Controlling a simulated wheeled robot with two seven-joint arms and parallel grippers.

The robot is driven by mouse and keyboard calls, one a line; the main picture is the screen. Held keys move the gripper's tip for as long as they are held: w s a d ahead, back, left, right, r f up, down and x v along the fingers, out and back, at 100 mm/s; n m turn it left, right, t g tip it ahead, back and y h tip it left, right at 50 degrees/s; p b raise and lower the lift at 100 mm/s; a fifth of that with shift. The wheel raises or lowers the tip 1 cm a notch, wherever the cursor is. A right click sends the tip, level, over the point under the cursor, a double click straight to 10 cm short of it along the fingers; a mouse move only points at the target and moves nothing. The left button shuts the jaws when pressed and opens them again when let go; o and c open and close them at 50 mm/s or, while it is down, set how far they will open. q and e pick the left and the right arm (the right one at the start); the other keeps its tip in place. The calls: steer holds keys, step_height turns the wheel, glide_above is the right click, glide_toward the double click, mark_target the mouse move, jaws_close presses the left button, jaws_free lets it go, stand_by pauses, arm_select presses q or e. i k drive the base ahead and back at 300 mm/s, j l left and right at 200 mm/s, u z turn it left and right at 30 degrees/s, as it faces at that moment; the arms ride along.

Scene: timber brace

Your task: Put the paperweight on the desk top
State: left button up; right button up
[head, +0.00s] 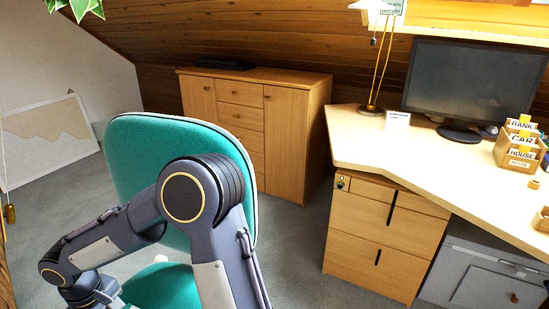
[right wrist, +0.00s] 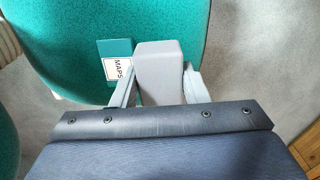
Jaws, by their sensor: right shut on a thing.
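In the right wrist view my right gripper (right wrist: 160,80) is shut on a smooth grey block with rounded edges, which looks to be the paperweight (right wrist: 160,58). One finger is on each side of it. Behind it is the teal upholstery of the chair (right wrist: 220,30). The desk top (head: 400,152) is pale wood and stands at the right of the head view, away from the chair. The paperweight does not show in the head view. My left gripper is in neither view.
The teal chair (head: 140,145) stands before my arm. A teal item labelled MAPS (right wrist: 118,68) shows beside the block. The desk bears a monitor (head: 470,85), a lamp (head: 375,60), a white card (head: 397,119) and a labelled box (head: 518,150). The desk's front left part is clear.

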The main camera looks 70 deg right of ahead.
mark_target(410, 160)
steer(key=k+l+z, duration=0.1)
steer(key=k+z, duration=0.2)
steer(key=k, duration=0.35)
steer(key=l+z, duration=0.15)
steer(key=z, duration=0.3)
steer(key=l+z, duration=0.2)
steer(key=z, duration=0.25)
steer(key=i+l+z, duration=0.1)
steer(key=z, duration=0.35)
steer(key=i+l+z, duration=0.1)
steer(key=z, duration=0.4)
